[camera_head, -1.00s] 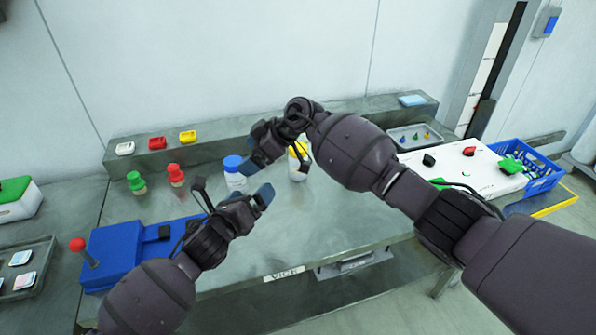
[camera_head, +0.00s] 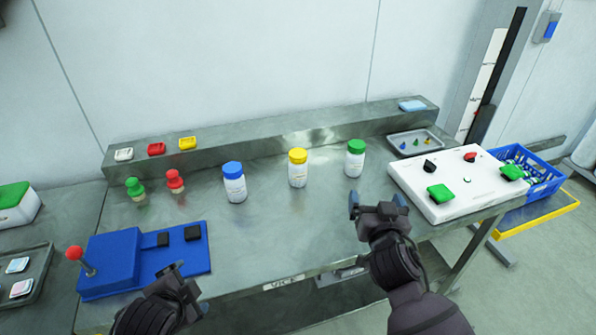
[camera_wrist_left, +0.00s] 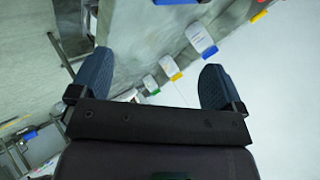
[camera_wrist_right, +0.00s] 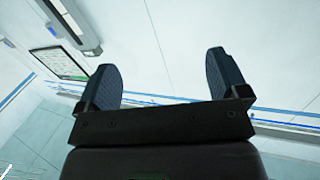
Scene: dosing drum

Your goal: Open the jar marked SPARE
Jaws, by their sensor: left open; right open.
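Three white jars stand upright on the steel bench: a blue-lidded jar (camera_head: 234,185), a yellow-lidded jar (camera_head: 297,170) and a green-lidded jar (camera_head: 355,161). All three lids are on. The labels are too small to read, so I cannot tell which is marked SPARE. My left gripper (camera_head: 172,282) is open and empty, low in front of the blue vice (camera_head: 120,258). The left wrist view shows the jars beyond its fingers, including the blue-lidded jar (camera_wrist_left: 199,36). My right gripper (camera_head: 378,208) is open and empty, in front of and below the green-lidded jar, touching no jar.
Green and red knobbed pieces (camera_head: 175,181) stand left of the jars. A white control box (camera_head: 455,180) with a green button and a blue crate (camera_head: 530,170) are at right. A raised ledge (camera_head: 260,135) runs behind. The bench between jars and front edge is clear.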

